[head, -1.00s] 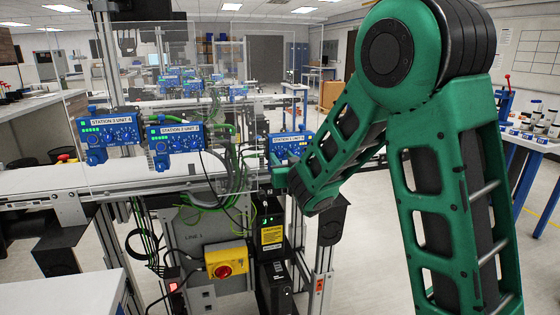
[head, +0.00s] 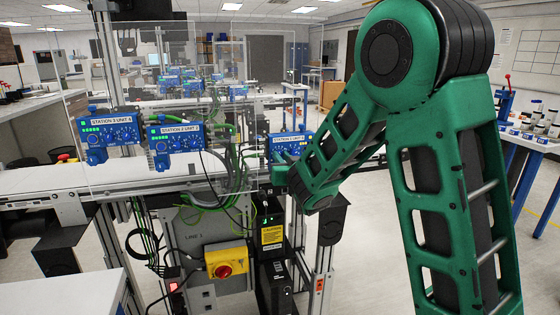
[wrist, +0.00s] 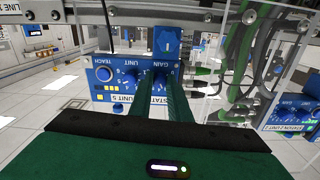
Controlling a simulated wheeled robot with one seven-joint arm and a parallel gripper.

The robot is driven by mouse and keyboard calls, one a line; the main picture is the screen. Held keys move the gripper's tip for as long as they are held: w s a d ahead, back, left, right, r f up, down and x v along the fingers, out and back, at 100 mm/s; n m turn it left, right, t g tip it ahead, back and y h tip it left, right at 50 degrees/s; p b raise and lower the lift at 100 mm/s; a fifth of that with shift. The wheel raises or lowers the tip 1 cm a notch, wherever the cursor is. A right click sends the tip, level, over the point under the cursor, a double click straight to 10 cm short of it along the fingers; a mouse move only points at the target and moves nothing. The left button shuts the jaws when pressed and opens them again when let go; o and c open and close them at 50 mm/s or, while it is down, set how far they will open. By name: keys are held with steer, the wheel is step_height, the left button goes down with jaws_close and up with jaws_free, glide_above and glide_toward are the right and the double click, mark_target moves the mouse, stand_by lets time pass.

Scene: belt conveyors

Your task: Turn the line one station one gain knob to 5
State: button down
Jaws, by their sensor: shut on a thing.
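The blue station unit (wrist: 118,88) shows upside down in the wrist view, its label reading UNIT 5 with the station number covered. It carries TEACH and UNIT dials and a GAIN knob (wrist: 160,77). My gripper (wrist: 161,84) reaches the unit's face and is shut on the gain knob; its two green fingers hide most of the knob and its setting. In the head view the same unit (head: 291,140) is right of two similar units, with my gripper (head: 279,172) at its lower left, partly hidden by my arm.
Two similar blue units (head: 108,131) (head: 175,138) stand to the left along the conveyor (head: 130,178). Clear panels stand around the line. Green cables (wrist: 235,60) hang close to the right of my fingers in the wrist view. A yellow box with a red button (head: 225,263) is below.

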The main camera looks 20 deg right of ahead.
steer(key=m, duration=1)
steer(key=shift+d+m, duration=0.1)
steer(key=shift+m, duration=0.2)
stand_by(0.5)
steer(key=c, duration=1.7)
jaws_free()
steer(key=shift+o, duration=0.2)
steer(key=s, duration=1)
steer(key=shift+s, duration=0.3)
steer(key=shift+d, duration=0.15)
